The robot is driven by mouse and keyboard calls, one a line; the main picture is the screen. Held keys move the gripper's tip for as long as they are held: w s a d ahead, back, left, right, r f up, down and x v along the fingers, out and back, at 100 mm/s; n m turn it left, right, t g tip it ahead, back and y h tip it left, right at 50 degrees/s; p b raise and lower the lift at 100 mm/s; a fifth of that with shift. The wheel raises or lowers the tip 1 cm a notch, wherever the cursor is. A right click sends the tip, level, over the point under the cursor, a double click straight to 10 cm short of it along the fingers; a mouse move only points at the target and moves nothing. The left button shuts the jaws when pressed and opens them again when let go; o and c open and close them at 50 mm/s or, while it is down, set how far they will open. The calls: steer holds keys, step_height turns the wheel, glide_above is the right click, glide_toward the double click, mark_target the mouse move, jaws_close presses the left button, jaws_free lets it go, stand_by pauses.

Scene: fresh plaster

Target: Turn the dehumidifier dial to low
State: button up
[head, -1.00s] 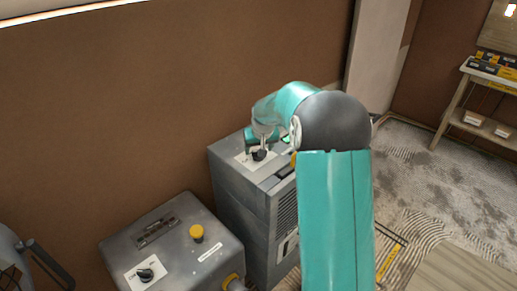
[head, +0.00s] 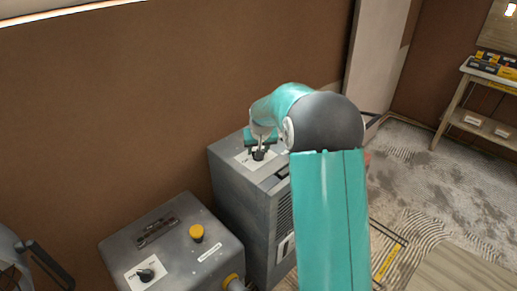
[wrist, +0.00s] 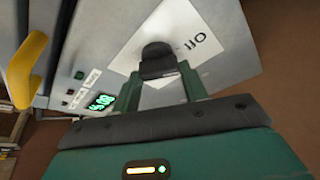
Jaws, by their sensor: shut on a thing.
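The grey dehumidifier (head: 240,177) stands against the brown wall. Its black dial (head: 258,155) sits on a white label on the top, and it also shows in the wrist view (wrist: 157,60). My gripper (wrist: 160,72) is shut on the dial, one finger on each side. In the head view my gripper (head: 261,144) reaches down to the dial from above. The word OFF (wrist: 196,44) shows on the label. The other label marks are hidden or too small to read, and I cannot tell where the dial points.
A green lit display (wrist: 102,101) and a yellow handle (wrist: 27,68) show in the wrist view. A second grey box (head: 170,235) with a yellow button (head: 197,233) and its own black knob (head: 146,274) stands front left. A shelf (head: 490,100) is far right.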

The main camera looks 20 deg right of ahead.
steer(key=m+h, duration=0.1)
steer(key=m, duration=0.1)
steer(key=m+h, duration=0.1)
steer(key=m, duration=0.2)
steer(key=shift+a+g, duration=0.15)
steer(key=shift+g, duration=0.25)
steer(key=m+g, duration=0.1)
steer(key=m, duration=0.2)
steer(key=m+h, duration=0.1)
steer(key=m, duration=0.1)
steer(key=shift+w+m+g, duration=0.1)
steer(key=shift+m+g, duration=0.3)
steer(key=o, duration=1)
steer(key=v, duration=1.3)
steer(key=shift+a+r, duration=0.35)
